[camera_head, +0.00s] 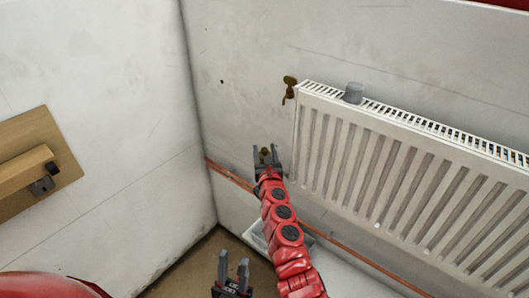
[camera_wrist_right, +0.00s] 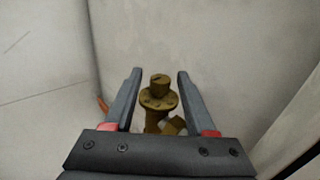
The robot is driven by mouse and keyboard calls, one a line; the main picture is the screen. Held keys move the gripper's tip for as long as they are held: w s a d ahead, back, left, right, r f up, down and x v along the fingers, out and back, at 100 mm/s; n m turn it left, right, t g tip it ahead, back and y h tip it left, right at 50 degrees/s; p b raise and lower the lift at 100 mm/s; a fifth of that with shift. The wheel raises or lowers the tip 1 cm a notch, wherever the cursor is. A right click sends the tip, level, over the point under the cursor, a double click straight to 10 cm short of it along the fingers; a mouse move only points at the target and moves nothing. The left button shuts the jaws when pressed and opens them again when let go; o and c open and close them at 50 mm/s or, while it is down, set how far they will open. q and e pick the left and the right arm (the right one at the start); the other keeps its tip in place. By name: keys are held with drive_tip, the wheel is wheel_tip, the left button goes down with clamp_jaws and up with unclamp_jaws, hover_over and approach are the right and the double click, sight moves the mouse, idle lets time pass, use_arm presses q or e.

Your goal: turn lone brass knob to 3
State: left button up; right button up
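A brass knob (camera_wrist_right: 158,97) with a round flange and a small slotted top stands between the fingers of my right gripper (camera_wrist_right: 159,72) in the right wrist view. The gripper is open, with a visible gap on each side of the knob. In the head view, my right gripper (camera_head: 265,148) is at the wall, left of the radiator, with the brass knob (camera_head: 264,154) small and partly hidden between its fingers. No numbers on the knob are readable. My left gripper (camera_head: 233,266) is open and empty, low in the head view.
A white radiator (camera_head: 400,180) fills the right, with a grey cap (camera_head: 353,92) on top. Another brass fitting (camera_head: 289,86) sits by its upper left corner. A copper pipe (camera_head: 226,173) runs low along the wall. A wooden board (camera_head: 38,158) is on the left wall.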

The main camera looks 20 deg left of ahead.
clamp_jaws()
drive_tip(key=shift+d+r+n+g+y+p, duration=0.1)
drive_tip(key=shift+n+g+y+p, duration=0.35)
drive_tip(key=shift+y, duration=0.25)
drive_tip(key=shift+n+g+y, duration=0.25)
drive_tip(key=shift+n+y, duration=0.1)
drive_tip(key=shift+y, duration=0.05)
drive_tip(key=shift+o, duration=0.5)
unclamp_jaws()
